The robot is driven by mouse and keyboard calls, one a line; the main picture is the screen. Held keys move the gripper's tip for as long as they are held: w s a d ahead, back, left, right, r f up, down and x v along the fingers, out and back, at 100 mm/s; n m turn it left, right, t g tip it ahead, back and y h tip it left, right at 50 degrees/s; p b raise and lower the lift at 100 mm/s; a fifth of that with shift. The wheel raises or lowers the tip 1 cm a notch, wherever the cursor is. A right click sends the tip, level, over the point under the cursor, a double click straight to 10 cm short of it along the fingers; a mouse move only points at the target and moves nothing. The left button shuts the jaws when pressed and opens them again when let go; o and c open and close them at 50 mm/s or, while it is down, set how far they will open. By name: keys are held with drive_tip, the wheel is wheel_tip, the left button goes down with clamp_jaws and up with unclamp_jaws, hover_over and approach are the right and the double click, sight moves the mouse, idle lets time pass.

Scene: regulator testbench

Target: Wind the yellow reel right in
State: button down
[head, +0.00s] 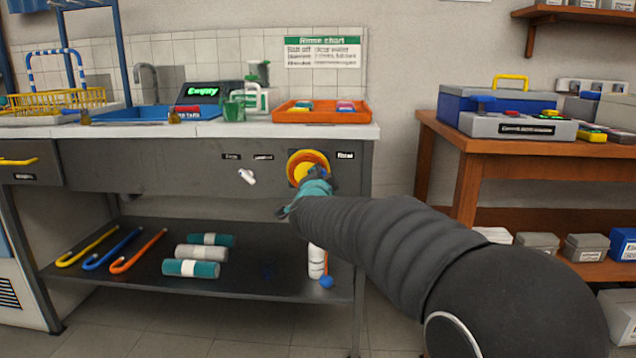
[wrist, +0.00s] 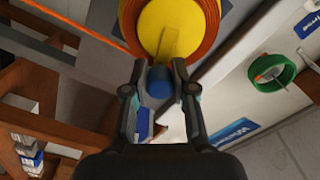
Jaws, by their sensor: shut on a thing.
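The yellow reel (head: 306,166) with an orange rim is mounted on the grey front panel below the counter's right end. In the wrist view the reel (wrist: 166,22) fills the top, with orange line wound around it. A yellow crank arm runs across its face to a blue knob (wrist: 159,81). My gripper (wrist: 159,90) is shut on the blue knob, one finger on each side. In the head view my gripper (head: 312,190) covers the lower part of the reel and hides the knob. A blue ball (head: 326,282) hangs low, below the reel, near a white bottle.
A white knob (head: 246,176) sits on the panel left of the reel. The counter above holds an orange tray (head: 322,112). A lower shelf (head: 130,275) carries canes and rolls. A wooden bench (head: 455,135) stands to the right.

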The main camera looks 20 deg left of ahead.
drive_tip(key=m, duration=0.1)
drive_tip(key=f+m, duration=0.1)
drive_tip(key=m, duration=0.2)
drive_tip(key=shift+f+m+b, duration=0.3)
drive_tip(key=m, duration=0.1)
drive_tip(key=f+m, duration=0.1)
drive_tip(key=m, duration=0.3)
drive_tip(key=shift+s+a+f, duration=0.1)
drive_tip(key=shift+a+f, duration=0.15)
drive_tip(key=shift+a, duration=0.05)
drive_tip(key=shift+m, duration=0.3)
drive_tip(key=c, duration=0.9)
unclamp_jaws()
drive_tip(key=shift+c, duration=0.2)
drive_tip(key=shift+s, duration=0.1)
drive_tip(key=v, duration=1.1)
drive_tip(key=shift+s, duration=0.4)
